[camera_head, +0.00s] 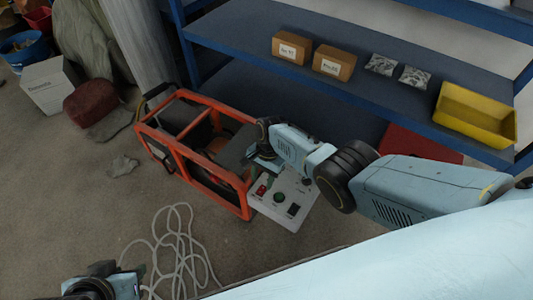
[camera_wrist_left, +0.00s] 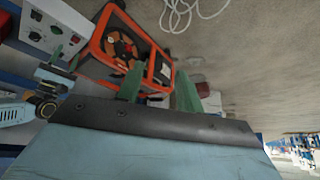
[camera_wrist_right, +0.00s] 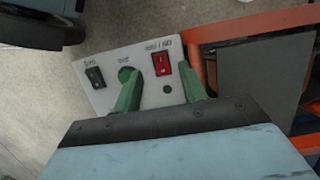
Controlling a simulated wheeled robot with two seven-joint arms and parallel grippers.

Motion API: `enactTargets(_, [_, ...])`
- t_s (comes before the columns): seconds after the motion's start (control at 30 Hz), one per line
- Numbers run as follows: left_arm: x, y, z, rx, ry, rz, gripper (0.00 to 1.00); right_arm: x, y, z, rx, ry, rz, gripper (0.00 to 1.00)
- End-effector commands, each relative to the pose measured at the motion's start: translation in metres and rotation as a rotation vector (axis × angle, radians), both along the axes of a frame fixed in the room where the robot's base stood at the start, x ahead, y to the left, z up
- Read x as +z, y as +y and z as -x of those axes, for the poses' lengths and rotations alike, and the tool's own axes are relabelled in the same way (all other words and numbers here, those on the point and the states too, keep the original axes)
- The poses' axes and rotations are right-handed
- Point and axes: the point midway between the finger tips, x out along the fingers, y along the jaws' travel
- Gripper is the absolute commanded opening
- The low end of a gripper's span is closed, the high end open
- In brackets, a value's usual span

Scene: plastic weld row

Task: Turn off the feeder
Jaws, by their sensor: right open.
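The feeder (camera_head: 172,148) is an orange-framed machine on the floor, with a white control panel (camera_head: 301,208) at its right end. In the right wrist view the panel carries a red rocker switch (camera_wrist_right: 161,69), a green knob (camera_wrist_right: 124,73) and a black rocker switch (camera_wrist_right: 95,78). My right gripper (camera_wrist_right: 158,67) is open and empty, its green fingertips on either side of the red switch in that view. I cannot tell whether they touch the panel. My left gripper (camera_wrist_left: 160,68) is open and empty, pointing towards the feeder from a distance; it is partly visible at the head view's bottom left.
A blue shelf (camera_head: 235,42) behind the feeder holds two cardboard boxes (camera_head: 291,46), two small bags and a yellow bin (camera_head: 475,117). A pale cable (camera_head: 180,245) lies coiled on the floor in front. A white box (camera_head: 48,86) and a dark red sack (camera_head: 90,102) stand left.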

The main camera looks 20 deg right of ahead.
Motion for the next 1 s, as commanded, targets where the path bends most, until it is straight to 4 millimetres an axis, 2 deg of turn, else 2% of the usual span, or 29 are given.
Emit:
enactTargets(0.1, [-0.005,0.009,0.023,0.014,0.127,-0.029,0.36,0.009,-0.002,-0.001,0.0,0.001,0.001,0.42])
enactTargets(0.17, [-0.01,0.013,0.031,0.018,0.176,-0.041,0.36,0.014,-0.003,-0.002,0.0,0.001,0.001,0.42])
enactTargets(0.7, [-0.099,0.04,0.023,0.02,0.25,-0.103,0.36,0.064,-0.014,-0.01,0.0,0.0,0.001,0.42])
enactTargets(1.0, [-0.132,0.055,0.029,0.023,0.266,-0.125,0.36,0.083,-0.018,-0.013,-0.001,0.0,0.0,0.42])
